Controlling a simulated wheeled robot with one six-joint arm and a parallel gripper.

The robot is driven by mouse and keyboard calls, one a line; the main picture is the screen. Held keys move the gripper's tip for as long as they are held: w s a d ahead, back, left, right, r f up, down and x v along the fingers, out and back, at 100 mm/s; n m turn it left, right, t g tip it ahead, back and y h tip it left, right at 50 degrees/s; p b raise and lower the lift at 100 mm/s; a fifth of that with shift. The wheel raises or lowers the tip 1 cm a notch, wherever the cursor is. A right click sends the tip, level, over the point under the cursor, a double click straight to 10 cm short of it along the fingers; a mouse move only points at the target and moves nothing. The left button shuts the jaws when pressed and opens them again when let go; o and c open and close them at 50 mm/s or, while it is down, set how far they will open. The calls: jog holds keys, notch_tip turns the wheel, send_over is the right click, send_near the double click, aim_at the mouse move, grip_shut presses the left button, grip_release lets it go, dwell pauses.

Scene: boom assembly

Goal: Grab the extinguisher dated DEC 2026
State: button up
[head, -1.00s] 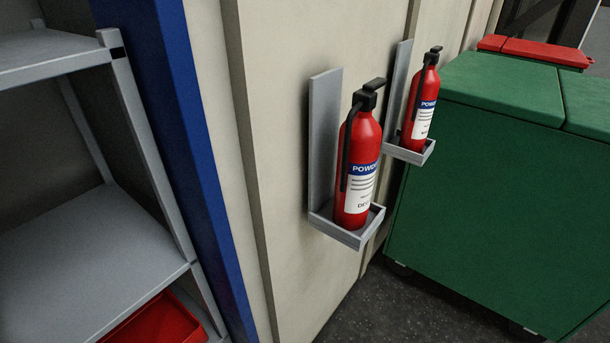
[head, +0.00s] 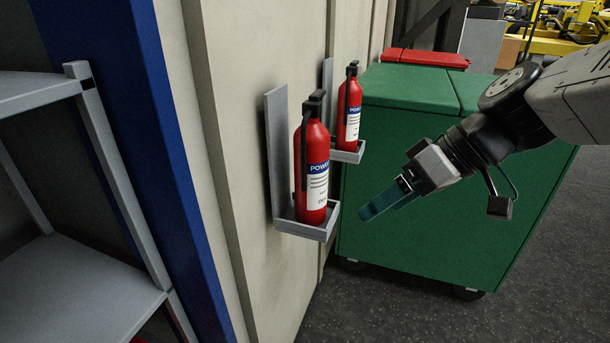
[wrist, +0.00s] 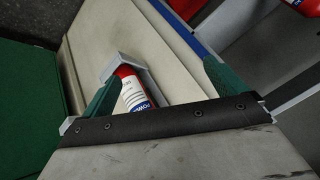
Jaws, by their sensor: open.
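A near red extinguisher (head: 312,165) with a black handle and a blue-and-white label stands upright in a grey wall bracket (head: 305,230). A second red extinguisher (head: 348,112) stands in a like bracket farther along the wall. The label dates are too small to read now. My gripper (head: 368,211), with green fingers, is right of the near extinguisher, apart from it, empty and open. In the wrist view, one extinguisher (wrist: 131,90) in its bracket shows beyond and between the spread fingers, its lower part in the picture hidden by the gripper body.
A green wheeled bin (head: 430,225) stands behind my gripper, with a red-lidded one (head: 425,58) beyond. A blue post (head: 130,120) and grey shelves (head: 80,280) are at left. Dark floor (head: 420,315) is open at the lower right.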

aim_at(328, 150)
jog(key=w+a+n+t+y, duration=0.1)
jog(key=w, duration=0.5)
jog(key=w+a+n+t+y, duration=0.1)
jog(key=w+a+t, duration=0.1)
jog(key=w, duration=0.4)
jog(key=w+a+n+t+y, duration=0.1)
jog(key=w+a+n+y, duration=0.1)
jog(key=w, duration=0.4)
jog(key=shift+w+a+f+t, duration=0.2)
jog(key=shift+w+f+t, duration=0.05)
jog(key=shift+t, duration=0.05)
jog(key=shift+w+a+f, duration=0.1)
jog(key=shift+w+a, duration=0.1)
jog(key=shift+w, duration=0.15)
jog(key=x, duration=0.4)
jog(key=r+x, duration=0.1)
jog(key=x, duration=0.2)
jog(key=shift+w+a, duration=0.2)
jog(key=shift+a, duration=0.1)
jog(key=c, duration=2)
jog(key=shift+r, duration=0.15)
grip_shut()
jog(key=shift+r, duration=0.1)
